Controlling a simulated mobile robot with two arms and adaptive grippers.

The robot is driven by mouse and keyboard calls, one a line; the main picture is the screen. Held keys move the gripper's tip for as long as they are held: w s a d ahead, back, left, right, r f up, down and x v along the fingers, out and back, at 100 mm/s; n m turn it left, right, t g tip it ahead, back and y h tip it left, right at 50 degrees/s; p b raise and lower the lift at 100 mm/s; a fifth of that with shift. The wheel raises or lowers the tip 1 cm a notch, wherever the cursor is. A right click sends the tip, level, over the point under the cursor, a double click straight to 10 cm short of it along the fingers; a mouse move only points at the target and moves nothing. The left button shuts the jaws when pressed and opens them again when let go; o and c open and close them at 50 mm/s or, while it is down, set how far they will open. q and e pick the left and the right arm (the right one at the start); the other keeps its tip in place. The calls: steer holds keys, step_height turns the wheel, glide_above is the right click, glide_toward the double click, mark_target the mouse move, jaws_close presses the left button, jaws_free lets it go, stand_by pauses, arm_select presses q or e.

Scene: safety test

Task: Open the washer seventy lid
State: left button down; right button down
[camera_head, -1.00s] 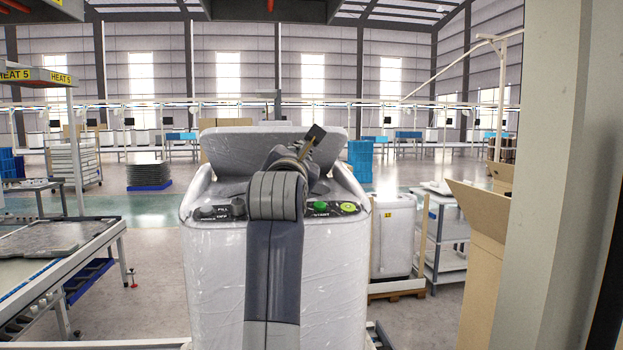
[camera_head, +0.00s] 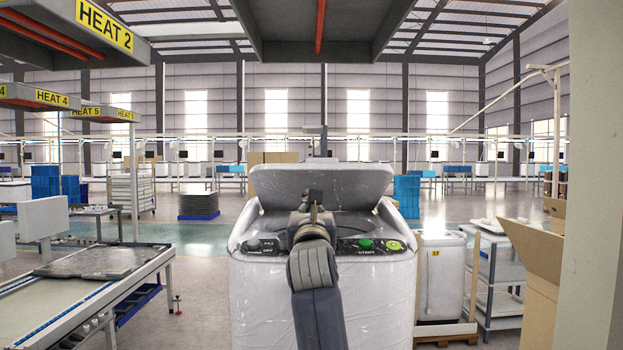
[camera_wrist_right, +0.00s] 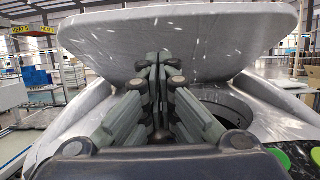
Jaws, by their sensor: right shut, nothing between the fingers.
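The washer (camera_head: 320,290) is a white, plastic-wrapped top-loader in the middle of the head view. Its control panel, with a green START button (camera_head: 365,244), faces me. The lid (camera_head: 360,187) stands raised and tilted back at the washer's rear. In the right wrist view the lid (camera_wrist_right: 215,40) spans the top, with the dark drum opening (camera_wrist_right: 235,103) below it. My right gripper (camera_head: 314,196) is over the opening, in front of the lid. Its fingers (camera_wrist_right: 158,60) are shut and empty; whether they touch the lid I cannot tell. My left gripper is not in view.
A conveyor table (camera_head: 90,290) with a grey panel stands at the left. At the right are another white washer (camera_head: 440,275), a grey shelf cart (camera_head: 495,275), an open cardboard box (camera_head: 535,265) and a pale column (camera_head: 595,180) close by. Open floor lies behind the washer.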

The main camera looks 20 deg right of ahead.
mark_target(311, 176)
steer(key=r, duration=0.1)
steer(key=w+r+p, duration=0.2)
steer(key=shift+w+d+r, duration=0.1)
steer(key=shift+d+r, duration=0.25)
steer(key=shift+r, duration=0.05)
steer(key=shift+w+f, duration=0.1)
